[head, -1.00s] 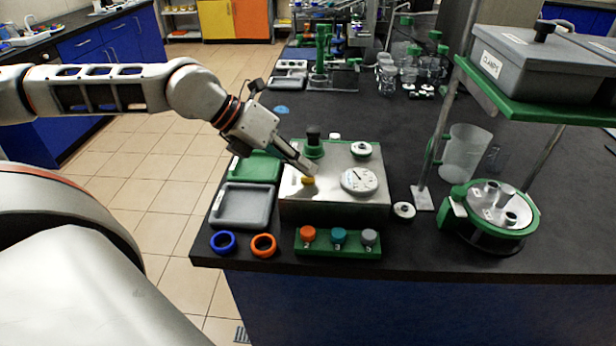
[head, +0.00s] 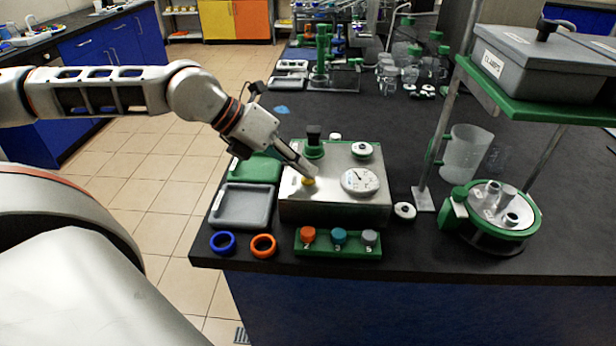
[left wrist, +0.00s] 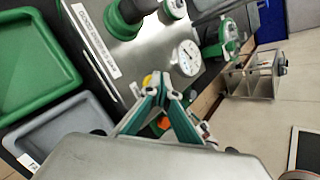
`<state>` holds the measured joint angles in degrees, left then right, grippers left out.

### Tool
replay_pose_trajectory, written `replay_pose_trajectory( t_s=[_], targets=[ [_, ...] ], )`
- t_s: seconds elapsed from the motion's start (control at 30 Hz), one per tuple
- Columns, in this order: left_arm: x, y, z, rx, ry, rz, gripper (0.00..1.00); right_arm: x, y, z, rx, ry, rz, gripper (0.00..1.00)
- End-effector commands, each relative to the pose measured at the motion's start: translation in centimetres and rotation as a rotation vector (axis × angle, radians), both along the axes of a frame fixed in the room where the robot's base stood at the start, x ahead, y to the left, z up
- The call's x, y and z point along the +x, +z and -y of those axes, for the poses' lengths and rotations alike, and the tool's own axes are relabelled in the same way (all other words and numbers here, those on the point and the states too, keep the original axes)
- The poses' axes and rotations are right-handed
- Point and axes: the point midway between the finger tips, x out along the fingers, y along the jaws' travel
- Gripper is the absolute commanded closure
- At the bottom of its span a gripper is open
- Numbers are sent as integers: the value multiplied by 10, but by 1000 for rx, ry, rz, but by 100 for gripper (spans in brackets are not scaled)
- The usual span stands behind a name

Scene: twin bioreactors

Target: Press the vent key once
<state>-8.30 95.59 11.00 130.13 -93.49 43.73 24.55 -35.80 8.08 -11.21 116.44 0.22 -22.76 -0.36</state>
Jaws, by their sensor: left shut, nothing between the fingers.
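The yellow key (head: 308,182) is on the top of a steel control box (head: 335,209), near its left side. I take it for the vent key; no label on it is readable. My left gripper (head: 313,173) is shut and empty, pointing down at the key, and its tips cover part of it. In the left wrist view the closed fingertips (left wrist: 162,78) are right beside the yellow key (left wrist: 148,79), which is partly hidden behind a finger. I cannot tell whether they touch. My right gripper is not in view.
A round dial gauge (head: 360,181) and a green-based black knob (head: 314,146) stand close to the key on the box. Green and grey trays lie to its left. A rack of coloured caps (head: 338,243) is in front.

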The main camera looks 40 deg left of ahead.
Motion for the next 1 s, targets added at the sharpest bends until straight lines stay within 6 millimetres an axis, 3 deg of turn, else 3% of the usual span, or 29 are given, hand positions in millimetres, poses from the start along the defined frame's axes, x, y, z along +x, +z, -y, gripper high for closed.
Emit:
replay_pose_trajectory(
  t_s=[0.3, 0.67, 1.0],
  targets=[
    [0, 15, 0, 0, 1, 1, 100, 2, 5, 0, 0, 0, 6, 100],
    [0, 16, 0, 0, 0, 0, 100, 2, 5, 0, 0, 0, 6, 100],
    [0, 42, 0, 2, 0, 4, 100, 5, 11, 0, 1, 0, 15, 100]
  ],
)
